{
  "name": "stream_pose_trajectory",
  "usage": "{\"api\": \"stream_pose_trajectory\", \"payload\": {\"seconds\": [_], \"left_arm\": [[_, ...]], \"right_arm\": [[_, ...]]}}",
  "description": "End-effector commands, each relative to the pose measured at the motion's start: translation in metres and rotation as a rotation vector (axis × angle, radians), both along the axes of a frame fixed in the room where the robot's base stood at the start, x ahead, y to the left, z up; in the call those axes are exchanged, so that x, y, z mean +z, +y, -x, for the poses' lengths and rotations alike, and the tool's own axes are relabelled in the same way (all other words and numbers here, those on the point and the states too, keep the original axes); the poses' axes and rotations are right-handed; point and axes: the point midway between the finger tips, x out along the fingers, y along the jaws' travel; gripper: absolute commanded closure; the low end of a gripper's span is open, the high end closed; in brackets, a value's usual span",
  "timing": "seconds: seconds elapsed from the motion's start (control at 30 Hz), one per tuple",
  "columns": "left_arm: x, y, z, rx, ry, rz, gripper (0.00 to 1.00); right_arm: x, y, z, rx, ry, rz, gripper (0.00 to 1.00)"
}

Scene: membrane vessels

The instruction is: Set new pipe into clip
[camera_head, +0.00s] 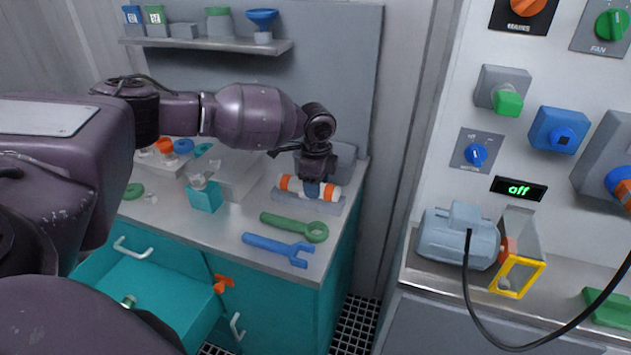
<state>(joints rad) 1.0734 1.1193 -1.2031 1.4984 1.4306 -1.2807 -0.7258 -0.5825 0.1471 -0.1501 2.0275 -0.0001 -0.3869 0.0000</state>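A pipe (291,184), white with orange bands and a blue middle, lies across a low grey block (327,207) at the right back of the workbench. My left gripper (316,181) points down at the pipe's middle, right at the blue part. Its fingertips are small and partly hidden, so I cannot tell whether they are closed on the pipe. I cannot make out a clip clearly; the pipe and gripper cover part of the block. My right gripper is not in view.
A green wrench (294,226) and a blue wrench (278,247) lie in front of the block. A teal box (204,196) and a grey box (238,172) stand to the left. A teal drawer (150,290) is open below. A shelf (205,43) hangs above.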

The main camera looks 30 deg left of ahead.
Motion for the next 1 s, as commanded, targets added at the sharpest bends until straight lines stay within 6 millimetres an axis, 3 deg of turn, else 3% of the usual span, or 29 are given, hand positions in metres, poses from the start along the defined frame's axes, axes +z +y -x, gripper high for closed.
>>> {"api": "stream_pose_trajectory", "payload": {"seconds": [0.03,0.6,0.77,1.0], "left_arm": [[-0.023,-0.003,0.007,-0.007,0.027,0.002,0.28],[-0.024,-0.001,0.007,-0.006,0.025,-0.001,0.28],[-0.001,-0.001,0.007,-0.005,0.018,-0.001,0.28],[0.055,-0.002,0.008,-0.003,-0.002,-0.002,0.28]], "right_arm": [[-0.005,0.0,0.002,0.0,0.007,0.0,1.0],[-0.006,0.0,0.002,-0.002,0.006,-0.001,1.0],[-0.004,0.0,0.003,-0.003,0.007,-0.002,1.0],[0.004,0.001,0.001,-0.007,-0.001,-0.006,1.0]]}}
